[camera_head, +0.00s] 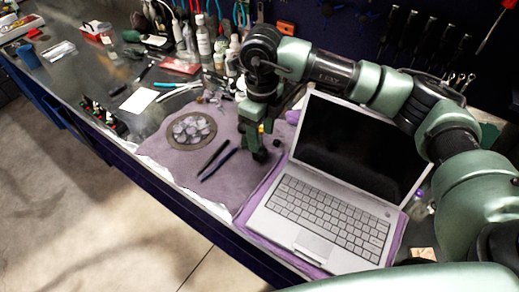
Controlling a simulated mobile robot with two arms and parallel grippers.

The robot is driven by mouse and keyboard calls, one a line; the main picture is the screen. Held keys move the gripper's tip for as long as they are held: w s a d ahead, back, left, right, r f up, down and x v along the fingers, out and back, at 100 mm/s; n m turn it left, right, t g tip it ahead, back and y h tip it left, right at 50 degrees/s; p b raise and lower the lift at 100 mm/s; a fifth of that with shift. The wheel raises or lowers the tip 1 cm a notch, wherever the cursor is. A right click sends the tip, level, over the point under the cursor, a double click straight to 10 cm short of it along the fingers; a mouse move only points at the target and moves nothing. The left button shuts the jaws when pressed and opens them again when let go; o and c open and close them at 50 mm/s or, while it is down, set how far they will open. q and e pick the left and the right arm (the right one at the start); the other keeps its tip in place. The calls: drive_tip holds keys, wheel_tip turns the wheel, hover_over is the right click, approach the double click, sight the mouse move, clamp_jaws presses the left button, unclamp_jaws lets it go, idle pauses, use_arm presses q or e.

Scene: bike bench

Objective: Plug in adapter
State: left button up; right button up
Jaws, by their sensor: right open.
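My right gripper (257,150) reaches in from the right over the back of the bench. It points down at the mat, just left of the laptop's left side. Its jaws are open, but their tips are small and dark here. I cannot clearly make out an adapter; a small dark item (277,142) shows beside the gripper, and I cannot tell what it is. The open silver laptop (310,239) has a dark screen (350,145). My left gripper is not in view.
A purple cloth mat (182,168) bears a round dish (192,132) of clear pieces and two dark pen-like tools (218,162). Bottles (203,42), pliers and small parts crowd the bench's back. Tools hang on the back wall. The mat's front left is clear.

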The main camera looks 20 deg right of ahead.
sight(262, 151)
drive_tip(key=shift+f, duration=0.15)
drive_tip(key=f, duration=0.2)
drive_tip(key=shift+w+d+f+p, duration=0.15)
drive_tip(key=shift+w+f+p, duration=0.15)
drive_tip(key=shift+p, duration=0.1)
drive_tip(key=shift+s, duration=0.1)
drive_tip(key=shift+f+p, duration=0.15)
drive_tip(key=shift+p, duration=0.15)
wheel_tip(262, 151, down, 4)
drive_tip(key=shift+s+d+f+p, duration=0.1)
drive_tip(key=shift+f+p, duration=0.15)
drive_tip(key=shift+p, duration=0.9)
drive_tip(key=shift+f, duration=0.2)
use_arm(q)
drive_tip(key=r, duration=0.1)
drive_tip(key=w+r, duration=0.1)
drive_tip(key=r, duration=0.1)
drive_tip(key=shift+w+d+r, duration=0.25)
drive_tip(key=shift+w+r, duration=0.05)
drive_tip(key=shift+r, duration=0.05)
use_arm(e)
clamp_jaws()
